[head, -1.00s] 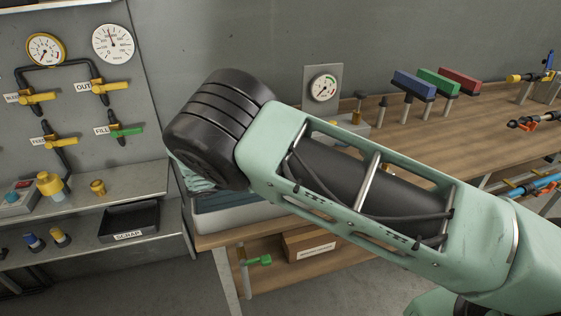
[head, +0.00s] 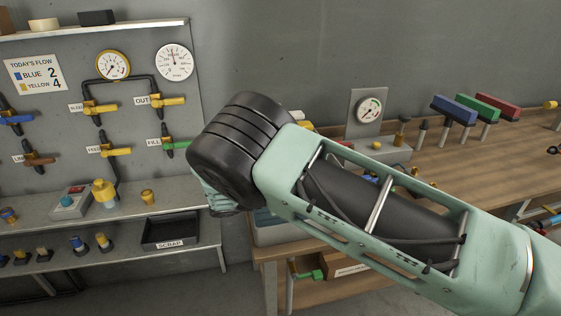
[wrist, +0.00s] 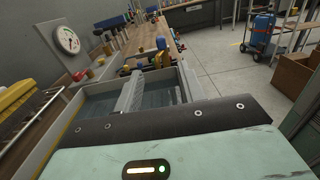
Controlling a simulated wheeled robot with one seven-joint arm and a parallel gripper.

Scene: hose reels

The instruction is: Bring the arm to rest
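My arm (head: 370,200) stretches across the head view from the lower right, pale green with a black rounded joint at its upper left end. My gripper (wrist: 160,78) shows in the wrist view as two grey fingers set apart, with nothing visible between them. It is over or in front of a grey open bin (wrist: 92,98) on the bench. In the head view my gripper is hidden behind the arm.
The wooden bench (head: 485,160) carries a gauge (head: 369,109) and blue, green and red blocks on posts. At left are a valve panel (head: 130,130) and a shelf with a scrap tray (head: 170,231). A blue cylinder on a cart (wrist: 262,32) stands on open floor.

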